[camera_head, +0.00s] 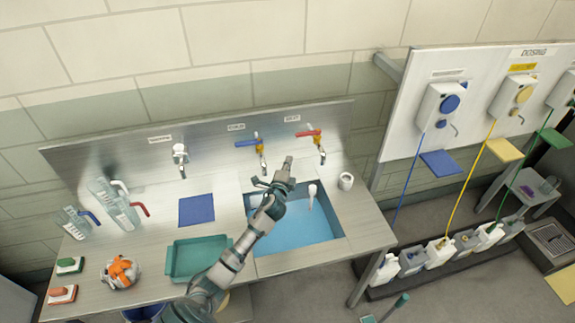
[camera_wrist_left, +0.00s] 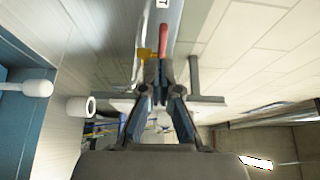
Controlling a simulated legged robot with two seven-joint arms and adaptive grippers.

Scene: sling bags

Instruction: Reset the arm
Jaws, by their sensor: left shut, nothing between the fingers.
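My left arm (camera_head: 230,258) reaches up from the bottom of the head view across the counter and the sink. My left gripper (camera_head: 286,166) is above the back part of the sink, below and between the blue-handled tap (camera_head: 250,143) and the red-handled tap (camera_head: 312,134). In the left wrist view the gripper (camera_wrist_left: 158,80) has its fingers together with nothing between them. A red tap handle (camera_wrist_left: 164,38) and yellow tap body (camera_wrist_left: 146,53) show beyond the fingertips. My right gripper is not in view.
The sink (camera_head: 305,232) holds blue water and a white-headed brush (camera_head: 312,191). A white cup (camera_head: 345,181) stands right of it. A green tray (camera_head: 184,262), blue mat (camera_head: 196,210), orange-white ball-like item (camera_head: 120,272) and jugs (camera_head: 122,215) are on the left counter. Dosing panels hang at right.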

